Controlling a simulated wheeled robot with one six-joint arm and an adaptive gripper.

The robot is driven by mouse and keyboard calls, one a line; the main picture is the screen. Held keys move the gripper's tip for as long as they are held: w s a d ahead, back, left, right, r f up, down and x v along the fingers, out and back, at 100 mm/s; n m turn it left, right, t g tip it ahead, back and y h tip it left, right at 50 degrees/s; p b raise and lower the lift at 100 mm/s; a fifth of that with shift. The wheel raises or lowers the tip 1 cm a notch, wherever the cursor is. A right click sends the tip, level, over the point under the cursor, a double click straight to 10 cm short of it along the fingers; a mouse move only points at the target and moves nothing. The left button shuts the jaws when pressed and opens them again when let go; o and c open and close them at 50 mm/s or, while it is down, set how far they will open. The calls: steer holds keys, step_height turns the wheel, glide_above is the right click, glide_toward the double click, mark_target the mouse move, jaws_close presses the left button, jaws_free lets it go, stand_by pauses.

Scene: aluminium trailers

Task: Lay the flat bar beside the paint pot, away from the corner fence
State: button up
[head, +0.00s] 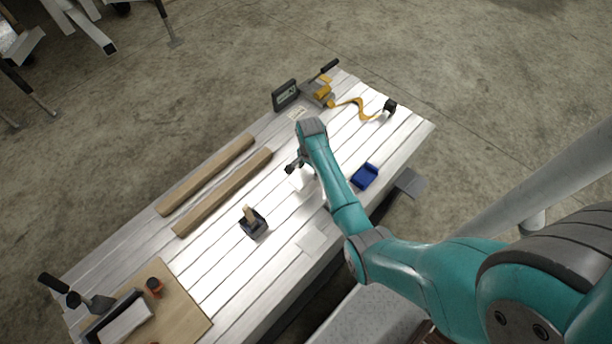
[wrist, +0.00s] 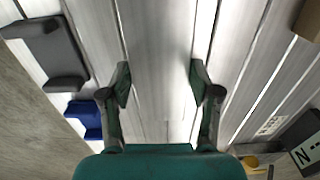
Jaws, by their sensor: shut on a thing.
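My gripper (wrist: 160,85) is shut on the flat bar (wrist: 160,50), a pale metal strip that blends with the slats between the fingers. In the head view my gripper (head: 294,166) is over the middle of the trailer bed. A grey piece with raised ends (wrist: 45,45) shows at the bed's edge in the wrist view.
A dark holder with a wooden handle (head: 253,224) stands between gripper and board (head: 190,310). Two wooden bars (head: 222,192) lie along the far side. A blue tray (head: 365,176) is right of the gripper. A display (head: 285,95) and yellow strap (head: 352,104) are at the far end.

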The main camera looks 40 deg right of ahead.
mark_target(309, 176)
steer(key=shift+f, duration=2.1)
steer(key=shift+f, duration=0.1)
steer(key=o, duration=1.7)
steer(key=shift+c, duration=0.2)
step_height(309, 176, up, 12)
steer(key=shift+r, duration=0.1)
